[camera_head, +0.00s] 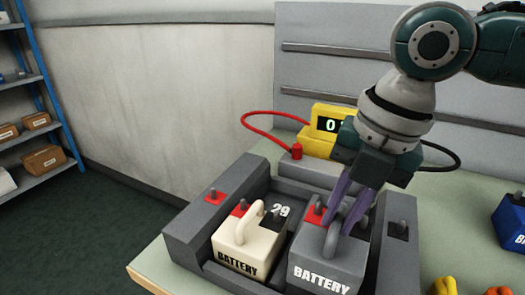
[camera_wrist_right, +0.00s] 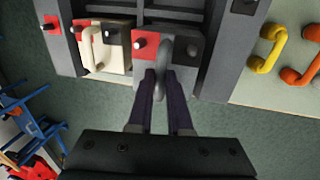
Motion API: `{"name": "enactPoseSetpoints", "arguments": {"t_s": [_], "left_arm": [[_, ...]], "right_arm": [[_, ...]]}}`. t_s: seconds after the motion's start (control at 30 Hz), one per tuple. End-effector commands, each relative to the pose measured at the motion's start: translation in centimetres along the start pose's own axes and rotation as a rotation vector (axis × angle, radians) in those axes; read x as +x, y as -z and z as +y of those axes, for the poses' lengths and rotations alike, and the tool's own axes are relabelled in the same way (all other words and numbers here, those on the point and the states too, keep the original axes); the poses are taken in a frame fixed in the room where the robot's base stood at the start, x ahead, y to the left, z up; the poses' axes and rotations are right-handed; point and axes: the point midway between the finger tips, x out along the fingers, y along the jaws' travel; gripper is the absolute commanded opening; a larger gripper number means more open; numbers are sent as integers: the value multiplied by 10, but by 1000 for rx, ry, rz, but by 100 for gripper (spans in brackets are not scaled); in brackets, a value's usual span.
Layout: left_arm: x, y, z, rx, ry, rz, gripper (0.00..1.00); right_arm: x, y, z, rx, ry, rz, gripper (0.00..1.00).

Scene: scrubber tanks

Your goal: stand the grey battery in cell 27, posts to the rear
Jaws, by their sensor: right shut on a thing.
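The grey battery (camera_head: 325,266), with a grey loop handle and "BATTERY" on its front, is upright at the right part of the grey tray (camera_head: 186,237). Its red-patched post (camera_head: 316,212) is behind the handle, on the far side; the other post is mostly hidden by the fingers. My right gripper (camera_head: 348,212) is shut on the handle from above. The wrist view also shows the gripper (camera_wrist_right: 160,85) at the grey battery's handle (camera_wrist_right: 163,65). I cannot tell whether the battery rests on the tray floor. A "29" shows on the tray left of it; no "27" is visible. My left gripper is not in view.
A cream battery (camera_head: 232,252) stands in the tray just left of the grey one. A yellow meter (camera_head: 328,122) with red and black cables stands behind. A blue battery (camera_head: 510,222) and yellow and orange handles (camera_wrist_right: 266,50) are at the right. Green bench top is free at the left front.

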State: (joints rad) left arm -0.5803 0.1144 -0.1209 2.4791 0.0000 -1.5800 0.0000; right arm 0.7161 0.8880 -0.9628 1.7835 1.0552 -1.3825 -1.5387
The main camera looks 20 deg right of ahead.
Motion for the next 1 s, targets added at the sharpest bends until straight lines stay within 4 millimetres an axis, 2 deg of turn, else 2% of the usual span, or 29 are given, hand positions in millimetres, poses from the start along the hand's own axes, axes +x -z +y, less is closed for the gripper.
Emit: {"name": "enactPoseSetpoints", "arguments": {"t_s": [0.13, 0.4, 0.83, 0.87, 1.0], "left_arm": [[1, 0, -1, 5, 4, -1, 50], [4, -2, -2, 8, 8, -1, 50], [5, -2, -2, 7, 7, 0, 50], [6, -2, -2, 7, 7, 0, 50], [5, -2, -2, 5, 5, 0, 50]], "right_arm": [[8, -1, 0, 0, -6, -2, 0], [40, -1, -6, -1, -7, -3, 0], [45, -1, -7, -1, -7, -3, 0], [48, 0, -9, -1, 0, 0, 18], [47, 0, -9, -1, 0, -1, 34]]}}
